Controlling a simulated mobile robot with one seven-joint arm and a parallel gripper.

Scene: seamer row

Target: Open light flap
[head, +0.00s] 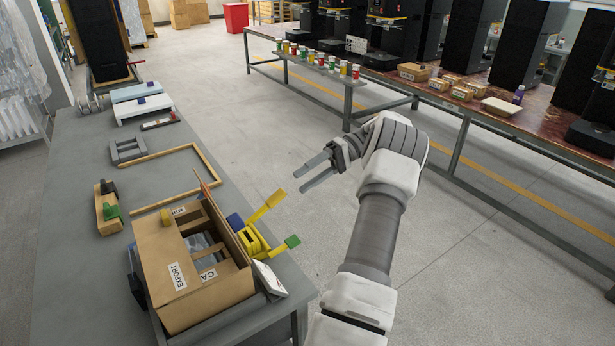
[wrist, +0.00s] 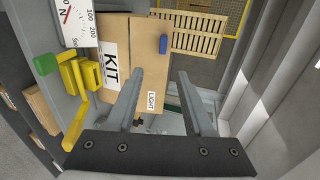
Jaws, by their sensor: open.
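A cardboard box (head: 180,265) with EXPORT and other labels stands on the grey bench, its top partly open onto grey contents. A panel along its right side carries a blue tab (head: 235,222). In the wrist view, a cardboard flap (wrist: 146,68) bears a LIGHT label (wrist: 152,101) and the blue tab (wrist: 163,44), beside a panel marked KIT (wrist: 112,66). My gripper (head: 303,180) is open and empty, in the air right of the box and beyond it. In the wrist view its fingers (wrist: 160,76) appear in front of the flap; contact is not visible.
A yellow fixture (head: 252,238) with a yellow lever and green-tipped lever (head: 291,241) stands close by the box's right side. A wooden frame (head: 185,165) and a block with black and green tabs (head: 108,208) lie on the bench. The aisle floor (head: 250,130) is clear.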

